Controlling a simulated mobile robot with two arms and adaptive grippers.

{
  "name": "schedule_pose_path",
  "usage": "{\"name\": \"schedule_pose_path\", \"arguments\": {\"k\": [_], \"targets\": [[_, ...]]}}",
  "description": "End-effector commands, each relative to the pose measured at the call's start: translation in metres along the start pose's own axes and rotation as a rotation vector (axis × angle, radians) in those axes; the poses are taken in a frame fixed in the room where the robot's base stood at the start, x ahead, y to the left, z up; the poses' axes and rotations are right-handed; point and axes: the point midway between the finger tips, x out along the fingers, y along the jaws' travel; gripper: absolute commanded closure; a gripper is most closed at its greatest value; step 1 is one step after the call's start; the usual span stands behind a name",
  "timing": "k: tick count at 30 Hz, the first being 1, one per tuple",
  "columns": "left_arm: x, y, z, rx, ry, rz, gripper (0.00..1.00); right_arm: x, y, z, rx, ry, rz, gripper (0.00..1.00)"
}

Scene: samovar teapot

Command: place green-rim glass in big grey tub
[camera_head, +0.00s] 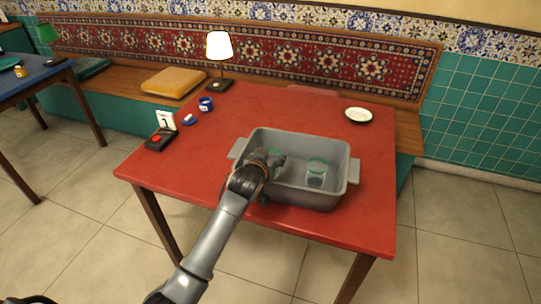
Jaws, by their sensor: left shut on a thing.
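The big grey tub (344,158) stands on the red table, with handles at both ends. One green-rim glass (316,174) stands upright inside it, right of the middle. My left gripper (270,161) is over the tub's left part, reaching across its near wall. It is shut on what looks like a second green-rim glass, of which only a bit of green (275,151) shows past the fingers. The gripper hides most of that glass, so I cannot tell whether it touches the tub floor. My right gripper is out of view.
On the red table (225,123) are a lit lamp (219,50), a white plate (358,115), small blue items (205,104) and a black tray with a red item and a white card (161,140). The table's right side is clear. A cushioned bench runs behind.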

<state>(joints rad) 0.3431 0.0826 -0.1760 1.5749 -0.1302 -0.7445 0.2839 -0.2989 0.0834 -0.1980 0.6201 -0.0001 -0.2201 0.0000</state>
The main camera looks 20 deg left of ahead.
Motion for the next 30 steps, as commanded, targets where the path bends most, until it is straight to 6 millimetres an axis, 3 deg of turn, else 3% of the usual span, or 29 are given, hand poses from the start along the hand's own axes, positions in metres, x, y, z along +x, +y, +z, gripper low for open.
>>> {"name": "schedule_pose_path", "arguments": {"k": [5, 6, 9, 21, 26, 30], "targets": [[0.001, 0.000, 0.003, 0.000, 0.001, 0.000, 0.80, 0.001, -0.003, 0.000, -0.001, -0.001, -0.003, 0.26], [0.001, 0.000, 0.003, 0.000, 0.000, 0.000, 0.40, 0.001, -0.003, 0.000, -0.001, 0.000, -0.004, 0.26], [0.001, 0.000, 0.003, 0.000, 0.000, 0.000, 0.23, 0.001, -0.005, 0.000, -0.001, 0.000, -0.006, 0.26], [-0.002, 0.000, -0.001, 0.000, -0.001, 0.000, 0.23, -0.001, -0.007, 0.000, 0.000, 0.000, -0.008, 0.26], [-0.023, 0.000, -0.001, 0.000, 0.000, 0.000, 0.23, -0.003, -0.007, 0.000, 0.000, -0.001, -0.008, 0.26], [-0.051, 0.000, -0.001, -0.001, 0.001, 0.000, 0.23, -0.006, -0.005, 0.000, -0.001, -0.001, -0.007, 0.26]]}}
